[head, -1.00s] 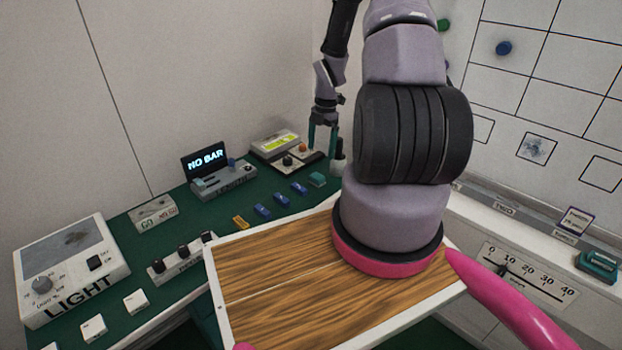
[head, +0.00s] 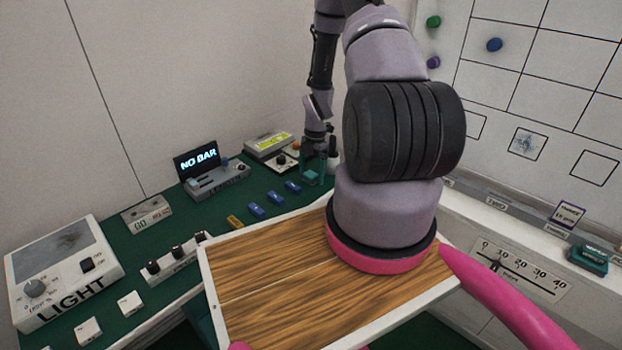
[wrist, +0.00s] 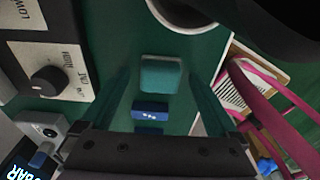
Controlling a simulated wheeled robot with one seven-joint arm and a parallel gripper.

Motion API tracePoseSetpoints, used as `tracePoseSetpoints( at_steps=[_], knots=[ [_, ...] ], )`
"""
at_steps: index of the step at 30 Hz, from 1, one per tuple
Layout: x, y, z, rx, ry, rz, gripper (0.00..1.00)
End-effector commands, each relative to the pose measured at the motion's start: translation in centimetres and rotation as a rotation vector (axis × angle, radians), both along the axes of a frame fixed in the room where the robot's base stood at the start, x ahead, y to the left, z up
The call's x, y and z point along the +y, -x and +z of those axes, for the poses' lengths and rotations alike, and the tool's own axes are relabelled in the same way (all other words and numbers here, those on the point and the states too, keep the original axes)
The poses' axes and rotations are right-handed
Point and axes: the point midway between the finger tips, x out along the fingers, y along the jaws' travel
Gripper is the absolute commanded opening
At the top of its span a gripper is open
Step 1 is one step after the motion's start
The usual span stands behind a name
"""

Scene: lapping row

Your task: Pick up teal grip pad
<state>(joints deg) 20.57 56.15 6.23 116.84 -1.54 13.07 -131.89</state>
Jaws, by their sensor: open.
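The teal grip pad (wrist: 160,75) lies on the green bench top in the wrist view, between the two teal fingers of my gripper (wrist: 165,85). The fingers are open, with a gap on each side of the pad. In the head view my gripper (head: 313,170) points down at the back of the bench, and the pad (head: 311,177) shows partly between its fingers. Whether the fingertips reach down to bench height is hard to tell.
A knob box (wrist: 52,60) stands left in the wrist view. A white round thing (wrist: 180,12) stands beyond the pad.

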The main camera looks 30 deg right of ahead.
Motion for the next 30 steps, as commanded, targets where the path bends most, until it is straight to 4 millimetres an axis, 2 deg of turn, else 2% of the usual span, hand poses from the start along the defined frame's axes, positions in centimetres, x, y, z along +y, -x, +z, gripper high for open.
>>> tracePoseSetpoints(
  at_steps=[2, 3, 9, 16, 19, 30],
  knots=[
    [0.0, 0.0, 0.0, 0.0, 0.0, 0.0, 0.95],
    [0.0, 0.0, 0.0, 0.0, 0.0, 0.0, 0.8],
    [0.0, 0.0, 0.0, 0.0, 0.0, 0.0, 0.06],
    [0.0, 0.0, 0.2, 0.0, 0.0, 0.0, 0.05],
    [0.0, -0.1, 0.9, -0.003, 0.0, -0.001, 0.05],
    [-0.1, 0.0, 7.9, -0.002, 0.001, -0.001, 0.05]
  ],
)
